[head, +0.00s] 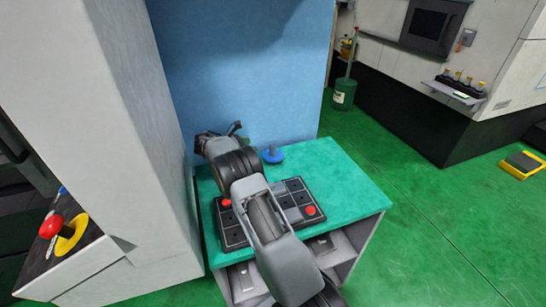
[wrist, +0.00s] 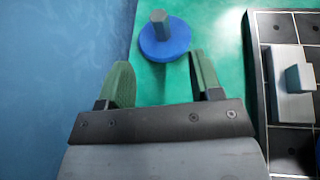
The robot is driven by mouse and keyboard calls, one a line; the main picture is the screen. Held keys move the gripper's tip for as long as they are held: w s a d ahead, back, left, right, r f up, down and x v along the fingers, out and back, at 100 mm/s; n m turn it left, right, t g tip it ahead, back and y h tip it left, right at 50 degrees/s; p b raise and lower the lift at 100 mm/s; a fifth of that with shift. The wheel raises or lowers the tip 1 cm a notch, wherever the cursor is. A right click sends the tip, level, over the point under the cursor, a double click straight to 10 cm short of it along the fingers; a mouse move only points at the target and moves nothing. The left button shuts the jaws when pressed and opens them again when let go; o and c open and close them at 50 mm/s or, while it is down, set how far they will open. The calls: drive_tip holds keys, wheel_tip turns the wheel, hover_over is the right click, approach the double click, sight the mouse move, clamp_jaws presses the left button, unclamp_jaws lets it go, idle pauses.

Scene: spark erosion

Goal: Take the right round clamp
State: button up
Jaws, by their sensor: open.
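The disc lies beyond the fingertips, roughly in line with the gap and slightly towards the right finger. In the head view my arm hides part of the table.
A black gridded plate (head: 236,239) lies on the table (head: 345,190), with red round pieces and grey blocks. In the wrist view a grey block (wrist: 290,90) sits on it, right of my gripper. A blue wall (head: 245,60) rises behind. The table's right side is clear.

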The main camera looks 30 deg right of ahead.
sight(276, 153)
drive_tip(key=p+x, duration=0.3)
drive_tip(key=x, duration=1)
drive_tip(key=shift+d+f, duration=0.25)
drive_tip(key=shift+d, duration=0.1)
clamp_jaws()
